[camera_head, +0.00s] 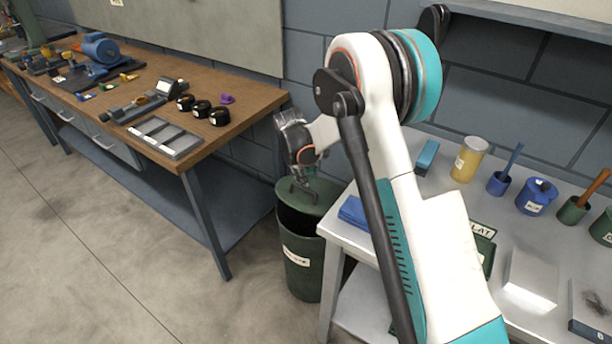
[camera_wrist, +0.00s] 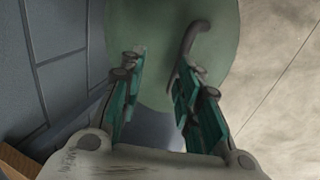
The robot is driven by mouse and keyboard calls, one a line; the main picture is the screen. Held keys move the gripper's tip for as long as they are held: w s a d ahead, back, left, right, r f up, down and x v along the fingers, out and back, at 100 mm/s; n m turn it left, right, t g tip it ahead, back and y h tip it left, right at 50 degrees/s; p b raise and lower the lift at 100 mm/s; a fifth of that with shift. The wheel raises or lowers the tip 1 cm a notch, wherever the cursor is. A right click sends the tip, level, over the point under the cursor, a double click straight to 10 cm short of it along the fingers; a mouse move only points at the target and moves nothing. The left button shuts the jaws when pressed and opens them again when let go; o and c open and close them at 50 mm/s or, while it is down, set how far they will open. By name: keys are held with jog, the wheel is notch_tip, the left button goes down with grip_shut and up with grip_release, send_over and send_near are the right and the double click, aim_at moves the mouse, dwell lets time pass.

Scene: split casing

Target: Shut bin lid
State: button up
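The dark green bin (camera_head: 302,273) stands on the floor between the two tables, with a pale label on its front. Its green lid (camera_head: 324,193) is tilted up, and a dark opening shows below the lid's front edge. In the wrist view the lid (camera_wrist: 160,25) is a round green disc with a curved dark handle (camera_wrist: 193,38). My gripper (camera_head: 302,184) is over the lid. In the wrist view my gripper (camera_wrist: 161,60) has its fingers apart with nothing between them. The handle shows just beyond the right finger; I cannot tell whether they touch.
A wooden workbench (camera_head: 228,77) with tools and parts stands left of the bin. A grey table (camera_head: 480,185) with pots and a blue block (camera_head: 354,211) stands close on the right. The wall (camera_head: 300,60) is behind. The floor (camera_head: 110,240) in front is clear.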

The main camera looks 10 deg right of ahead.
jog(key=v, duration=1.1)
jog(key=shift+r, duration=0.2)
jog(key=shift+s, duration=0.1)
